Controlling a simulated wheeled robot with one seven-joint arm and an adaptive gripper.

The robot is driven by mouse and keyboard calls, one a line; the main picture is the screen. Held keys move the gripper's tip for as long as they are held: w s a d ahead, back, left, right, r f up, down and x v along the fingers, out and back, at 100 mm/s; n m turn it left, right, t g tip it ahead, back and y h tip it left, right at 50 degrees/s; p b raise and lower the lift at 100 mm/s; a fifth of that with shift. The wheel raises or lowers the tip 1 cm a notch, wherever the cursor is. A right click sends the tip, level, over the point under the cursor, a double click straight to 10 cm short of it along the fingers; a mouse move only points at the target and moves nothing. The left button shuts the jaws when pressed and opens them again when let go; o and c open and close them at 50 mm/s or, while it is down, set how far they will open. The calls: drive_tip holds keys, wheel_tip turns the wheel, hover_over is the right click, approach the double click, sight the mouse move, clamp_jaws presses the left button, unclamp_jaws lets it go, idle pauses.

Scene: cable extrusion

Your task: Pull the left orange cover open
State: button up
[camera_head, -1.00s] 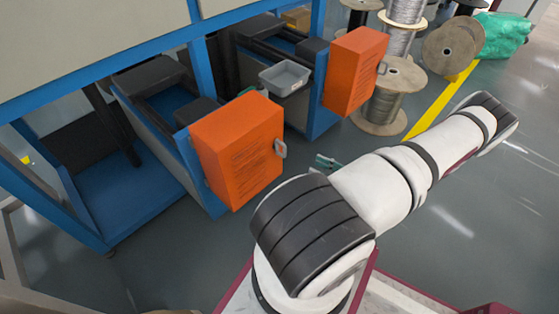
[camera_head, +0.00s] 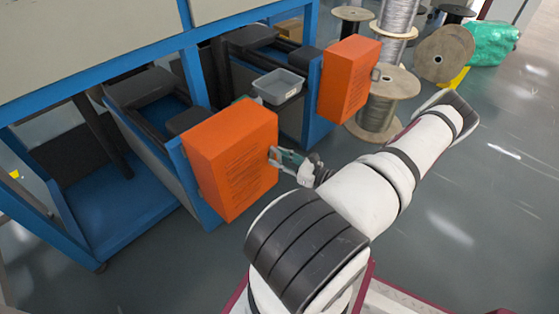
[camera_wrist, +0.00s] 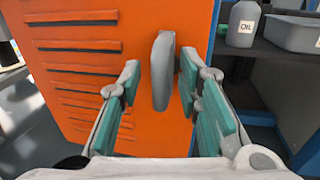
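The left orange cover (camera_head: 232,165) is a box-like door with slots, shut against the blue machine frame. Its grey handle (camera_wrist: 162,72) stands out from the orange face in the wrist view. My gripper (camera_head: 282,156) is at the handle on the cover's right side in the head view. In the wrist view my gripper (camera_wrist: 158,85) is open, with its teal-padded fingers on either side of the handle. A gap shows on the left of the handle; the right fingertip is very close to it, and contact cannot be told.
A second orange cover (camera_head: 348,78) stands farther back to the right. A grey bin (camera_head: 279,86) sits on the machine between the covers. An oil bottle (camera_wrist: 243,22) shows in the wrist view.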

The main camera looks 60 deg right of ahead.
drive_tip(key=shift+w, duration=0.15)
drive_tip(key=shift+c, duration=0.3)
clamp_jaws()
